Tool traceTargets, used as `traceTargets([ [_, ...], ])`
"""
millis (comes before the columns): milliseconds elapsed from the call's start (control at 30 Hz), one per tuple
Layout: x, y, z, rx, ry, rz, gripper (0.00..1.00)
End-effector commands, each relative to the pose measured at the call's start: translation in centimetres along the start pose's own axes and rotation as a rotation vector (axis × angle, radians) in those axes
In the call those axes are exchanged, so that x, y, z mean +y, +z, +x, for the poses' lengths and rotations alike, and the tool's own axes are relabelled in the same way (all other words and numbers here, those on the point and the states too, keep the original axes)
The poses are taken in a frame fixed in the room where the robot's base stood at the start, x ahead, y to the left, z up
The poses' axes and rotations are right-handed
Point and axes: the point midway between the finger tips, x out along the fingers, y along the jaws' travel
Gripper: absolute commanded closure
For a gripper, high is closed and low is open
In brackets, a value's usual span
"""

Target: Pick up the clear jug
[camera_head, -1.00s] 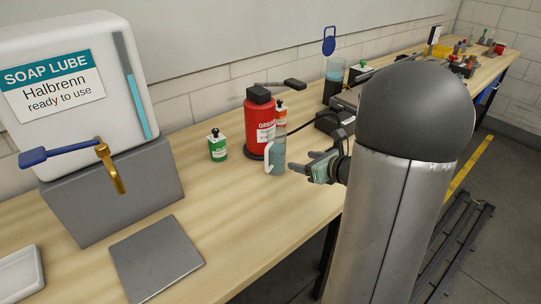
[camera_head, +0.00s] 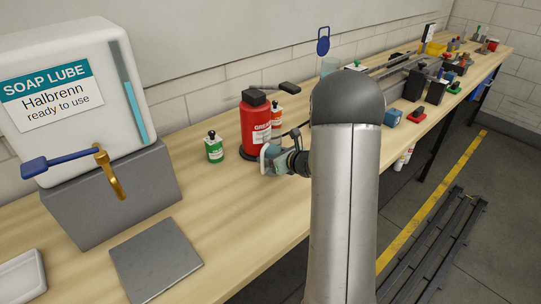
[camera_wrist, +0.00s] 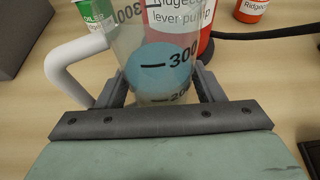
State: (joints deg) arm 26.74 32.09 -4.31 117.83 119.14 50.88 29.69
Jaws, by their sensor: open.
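The clear jug (camera_wrist: 158,40) stands on the bench in the wrist view, with a white handle on its left, dark "300" markings and bluish liquid inside. My gripper (camera_wrist: 160,88) is open, with one finger on each side of the jug's body. I cannot tell whether the fingers touch it. In the head view my gripper (camera_head: 268,160) is in front of the red grease container, and it and my arm hide most of the jug.
A soap lube tank (camera_head: 75,90) sits on a grey block at the left.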

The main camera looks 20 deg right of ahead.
Motion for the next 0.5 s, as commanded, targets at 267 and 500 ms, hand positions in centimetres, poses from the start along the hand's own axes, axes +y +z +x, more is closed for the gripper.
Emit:
traceTargets([
  [267, -0.02, -0.02, 0.07, 0.000, -0.001, 0.000, 0.55],
  [500, -0.03, 0.07, 0.04, -0.002, -0.001, -0.001, 0.87],
])
